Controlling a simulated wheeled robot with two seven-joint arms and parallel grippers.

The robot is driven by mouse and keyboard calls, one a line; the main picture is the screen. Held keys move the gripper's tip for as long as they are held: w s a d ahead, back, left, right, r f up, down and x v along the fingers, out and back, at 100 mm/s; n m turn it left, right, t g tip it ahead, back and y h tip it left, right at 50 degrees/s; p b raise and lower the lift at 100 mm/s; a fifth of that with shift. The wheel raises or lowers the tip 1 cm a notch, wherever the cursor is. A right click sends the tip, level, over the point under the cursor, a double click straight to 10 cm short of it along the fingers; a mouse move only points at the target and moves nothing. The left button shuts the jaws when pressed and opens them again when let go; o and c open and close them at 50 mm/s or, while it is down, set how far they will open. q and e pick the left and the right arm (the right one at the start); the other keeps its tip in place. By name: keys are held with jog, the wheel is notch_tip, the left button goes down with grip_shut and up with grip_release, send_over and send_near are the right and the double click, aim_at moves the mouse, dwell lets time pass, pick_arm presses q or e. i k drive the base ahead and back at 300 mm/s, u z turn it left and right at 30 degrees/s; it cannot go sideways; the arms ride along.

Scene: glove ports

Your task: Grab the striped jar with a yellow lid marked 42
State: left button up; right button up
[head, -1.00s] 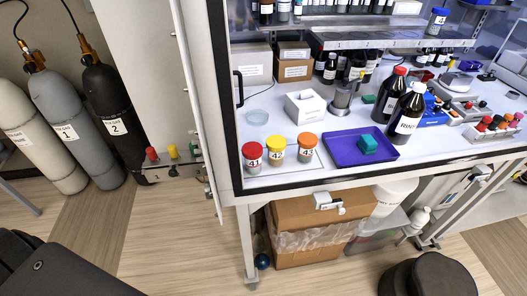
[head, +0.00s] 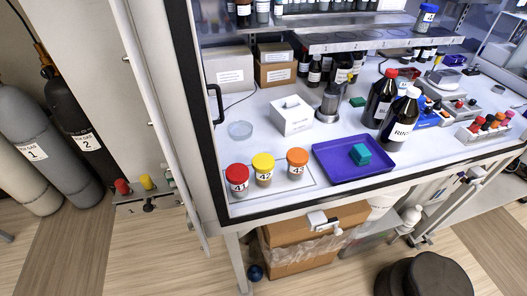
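The jar with a yellow lid marked 42 (head: 264,175) stands upright on the white worktop inside the enclosure, in the head view. It stands between a jar with a red lid marked 41 (head: 238,184) on its left and an orange-lidded jar (head: 296,168) on its right. The jars are close together, with narrow gaps. Stripes on the jar are too small to make out. Neither of my grippers is in view.
A purple tray (head: 330,168) with a teal block (head: 360,154) lies right of the jars. Dark bottles (head: 380,98) stand farther right. A dark-edged frame borders the worktop's left and front.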

aim_at(262, 164)
jog(key=i, duration=0.15)
jog(key=u, duration=2.35)
jog(key=k, duration=1.5)
jog(key=z, duration=2.5)
